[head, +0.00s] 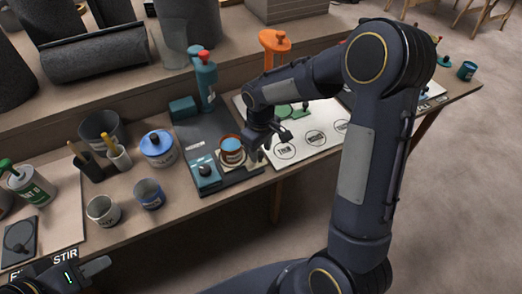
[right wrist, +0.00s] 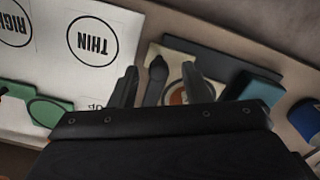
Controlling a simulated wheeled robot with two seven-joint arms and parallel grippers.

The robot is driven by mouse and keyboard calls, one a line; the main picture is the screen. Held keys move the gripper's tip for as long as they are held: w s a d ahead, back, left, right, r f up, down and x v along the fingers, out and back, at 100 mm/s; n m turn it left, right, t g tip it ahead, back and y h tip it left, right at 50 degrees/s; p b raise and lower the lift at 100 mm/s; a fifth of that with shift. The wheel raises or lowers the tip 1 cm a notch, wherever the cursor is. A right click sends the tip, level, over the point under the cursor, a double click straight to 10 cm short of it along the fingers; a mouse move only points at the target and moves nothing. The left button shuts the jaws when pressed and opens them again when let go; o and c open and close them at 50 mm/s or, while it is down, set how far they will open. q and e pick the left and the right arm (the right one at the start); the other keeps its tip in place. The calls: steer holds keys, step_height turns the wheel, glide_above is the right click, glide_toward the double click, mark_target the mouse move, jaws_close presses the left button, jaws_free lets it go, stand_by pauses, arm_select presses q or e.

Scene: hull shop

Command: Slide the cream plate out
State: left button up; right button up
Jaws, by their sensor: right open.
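The cream plate (head: 252,162) lies on the dark base of a teal bench tool, under a round tin (head: 232,151) with an orange and blue rim. In the right wrist view the cream plate (right wrist: 217,70) shows partly, behind the fingers. My right gripper (head: 268,145) is open just above and beside the plate's right side. In its wrist view the fingers (right wrist: 157,78) stand apart, with a dark round-ended piece (right wrist: 157,70) showing between them. I cannot tell whether they touch it. My left gripper (head: 92,268) is low at the left, its fingers only partly seen.
A teal block with a black knob (head: 206,175) sits left of the plate. A teal upright tool (head: 205,80) stands behind. A white labelled board (head: 315,130) lies to the right. A blue lidded pot (head: 158,147) and two small cups (head: 149,193) stand left. The bench's front edge is close.

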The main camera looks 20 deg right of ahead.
step_height(320, 180, up, 6)
steer(key=shift+f+p, duration=0.1)
steer(key=shift+p, duration=0.4)
steer(key=shift+r, duration=0.35)
steer(key=shift+s+r, duration=0.1)
steer(key=s+r+m+t+y, duration=0.2)
steer(key=s+r+m+t, duration=0.15)
steer(key=s, duration=0.75)
steer(key=s+r+m+t+y, duration=0.25)
steer(key=s+r, duration=0.25)
steer(key=s, duration=0.5)
step_height(320, 180, up, 14)
steer(key=a+p, duration=0.1)
steer(key=p, duration=1.3)
steer(key=shift+s+h, duration=0.35)
steer(key=shift+s, duration=0.1)
